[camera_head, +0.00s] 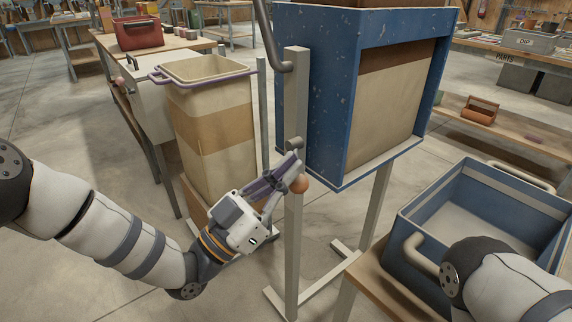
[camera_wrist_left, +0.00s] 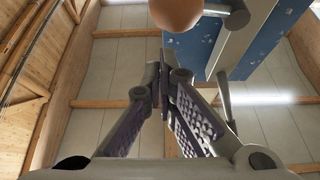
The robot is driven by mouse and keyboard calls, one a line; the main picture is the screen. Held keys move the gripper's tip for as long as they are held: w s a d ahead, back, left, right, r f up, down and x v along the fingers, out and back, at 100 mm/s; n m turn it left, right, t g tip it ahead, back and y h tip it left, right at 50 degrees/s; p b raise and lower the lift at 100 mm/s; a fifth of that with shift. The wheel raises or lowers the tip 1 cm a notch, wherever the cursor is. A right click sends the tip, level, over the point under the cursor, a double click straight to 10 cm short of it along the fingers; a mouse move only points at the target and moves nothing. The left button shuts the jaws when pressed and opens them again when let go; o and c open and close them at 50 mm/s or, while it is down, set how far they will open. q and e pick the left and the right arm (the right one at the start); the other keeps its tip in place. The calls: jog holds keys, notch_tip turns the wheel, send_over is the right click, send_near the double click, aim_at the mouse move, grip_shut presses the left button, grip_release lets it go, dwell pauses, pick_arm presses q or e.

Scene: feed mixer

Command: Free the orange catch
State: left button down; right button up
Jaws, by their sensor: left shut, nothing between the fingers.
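An orange-brown ball knob (camera_head: 299,184), the only orange catch-like part I see, sits at the grey upright post (camera_head: 292,230) beside the blue mixer box (camera_head: 318,85). In the left wrist view the ball (camera_wrist_left: 175,12) shows at the top edge, just beyond the fingertips. My left gripper (camera_head: 292,162) is shut and empty, its tips close to the post and just above and left of the ball in the picture. Its closed fingers (camera_wrist_left: 167,62) also show in the wrist view. I cannot tell whether they touch the ball. My right gripper is out of view.
A tall beige bin (camera_head: 210,130) with a purple rim stands left of the post. A curved grey bar (camera_head: 268,35) rises at the post's top. A blue crate (camera_head: 480,205) sits on a bench at the right, near my right arm. Open floor lies at the lower left.

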pick_arm(q)
jog(key=shift+f+m+g+h+b, duration=0.3)
jog(key=shift+f+m+g, duration=0.35)
jog(key=shift+m, duration=0.55)
jog(key=shift+f+m+g+h+b, duration=0.15)
jog(key=shift+f+m+g+h, duration=0.25)
jog(key=shift+m+g, duration=0.65)
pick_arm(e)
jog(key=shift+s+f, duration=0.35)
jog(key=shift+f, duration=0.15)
pick_arm(q)
jog(key=shift+m, duration=0.25)
jog(key=shift+r, duration=0.15)
